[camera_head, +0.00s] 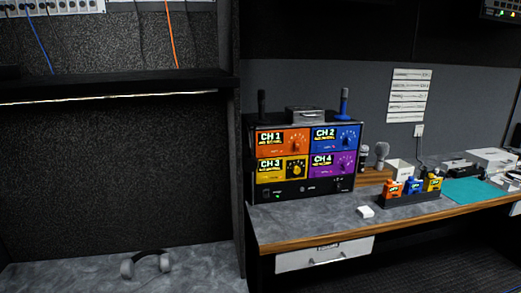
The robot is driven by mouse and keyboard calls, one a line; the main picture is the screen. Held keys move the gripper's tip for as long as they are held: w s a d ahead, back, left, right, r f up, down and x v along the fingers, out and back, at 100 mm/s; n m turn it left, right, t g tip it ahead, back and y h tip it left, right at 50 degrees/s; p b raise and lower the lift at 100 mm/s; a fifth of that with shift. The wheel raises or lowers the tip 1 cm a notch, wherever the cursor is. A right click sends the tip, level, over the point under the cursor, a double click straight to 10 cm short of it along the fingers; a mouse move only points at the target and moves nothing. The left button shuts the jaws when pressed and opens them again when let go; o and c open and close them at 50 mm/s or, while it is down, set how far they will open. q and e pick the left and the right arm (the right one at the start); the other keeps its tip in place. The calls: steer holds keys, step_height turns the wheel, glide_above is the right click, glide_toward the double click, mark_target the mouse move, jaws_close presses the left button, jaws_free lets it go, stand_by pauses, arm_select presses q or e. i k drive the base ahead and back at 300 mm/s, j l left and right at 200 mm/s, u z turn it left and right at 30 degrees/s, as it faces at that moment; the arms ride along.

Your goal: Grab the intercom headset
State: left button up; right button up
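The intercom headset (146,263) lies on the grey surface at the bottom left of the head view. It has a dark headband arched between two light grey ear cups. Nothing is touching it, and free surface shows around it. Neither of my grippers shows in this view.
A dark shelf (110,88) with a lit strip hangs above the headset.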

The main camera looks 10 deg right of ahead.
mark_target(251, 163)
steer(key=l, duration=0.8)
steer(key=i+l+u, duration=0.1)
steer(key=l, duration=0.3)
steer(key=i+l+u, duration=0.1)
steer(key=l, duration=0.35)
steer(key=i+l+u, duration=0.1)
steer(key=l, duration=0.35)
steer(key=i+l, duration=0.25)
steer(key=l, duration=0.2)
steer(key=i+l+u, duration=0.15)
steer(key=l, duration=0.25)
steer(key=k, duration=0.05)
